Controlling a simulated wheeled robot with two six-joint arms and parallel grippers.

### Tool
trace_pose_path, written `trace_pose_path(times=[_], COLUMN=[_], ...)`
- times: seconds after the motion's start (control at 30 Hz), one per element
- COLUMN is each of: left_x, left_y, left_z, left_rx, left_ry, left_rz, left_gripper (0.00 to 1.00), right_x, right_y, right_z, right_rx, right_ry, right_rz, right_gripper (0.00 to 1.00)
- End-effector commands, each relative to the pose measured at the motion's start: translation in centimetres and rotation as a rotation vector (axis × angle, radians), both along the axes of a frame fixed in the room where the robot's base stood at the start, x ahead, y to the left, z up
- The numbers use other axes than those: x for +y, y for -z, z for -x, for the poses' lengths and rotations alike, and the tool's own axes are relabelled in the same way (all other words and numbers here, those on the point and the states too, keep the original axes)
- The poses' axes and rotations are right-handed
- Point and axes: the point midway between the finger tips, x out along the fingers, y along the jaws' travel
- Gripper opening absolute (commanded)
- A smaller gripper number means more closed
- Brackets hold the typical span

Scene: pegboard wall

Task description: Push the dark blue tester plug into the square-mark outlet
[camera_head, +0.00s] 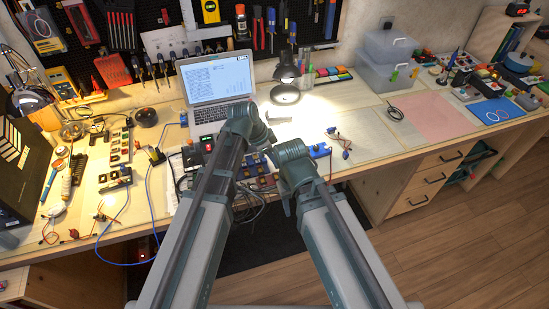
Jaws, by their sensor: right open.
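My two arms reach from the bottom over the bench's front edge. Part of my right gripper (290,188) shows below the bend of my right arm; it is open, and its fingertips are mostly covered by the arm. My left gripper is hidden behind my left arm. A dark unit with red and blue parts (258,176) lies between the arms, partly covered; I cannot make out a square-mark outlet on it. A small blue piece with thin leads (346,154) lies right of my right arm. It may be the dark blue tester plug, but it is too small to tell.
An open laptop (219,79) and a lit lamp (286,77) stand behind the arms. Loose cables and small parts crowd the left side. Clear boxes (389,64) stand at the back right. A pink mat (437,116) lies bare on the right.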

Motion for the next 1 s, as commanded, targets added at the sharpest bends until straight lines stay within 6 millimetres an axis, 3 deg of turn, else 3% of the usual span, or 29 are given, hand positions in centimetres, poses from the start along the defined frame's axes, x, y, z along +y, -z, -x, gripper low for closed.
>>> trace_pose_path(times=[0.1,0.37,1.0], left_x=[0.0,0.0,0.0], left_y=[1.7,3.8,3.9], left_z=[0.0,0.0,0.0], left_rx=[0.000,0.000,0.000], left_ry=[0.000,0.000,0.000], left_rz=[0.000,0.000,0.000], left_gripper=[0.00,0.00,0.00], right_x=[0.0,0.0,0.0], right_y=[1.7,3.8,3.9], right_z=[0.0,0.0,0.0], right_rx=[0.000,0.000,0.000], right_ry=[0.000,0.000,0.000], right_rz=[0.000,0.000,0.000], right_gripper=[0.50,0.50,0.50])
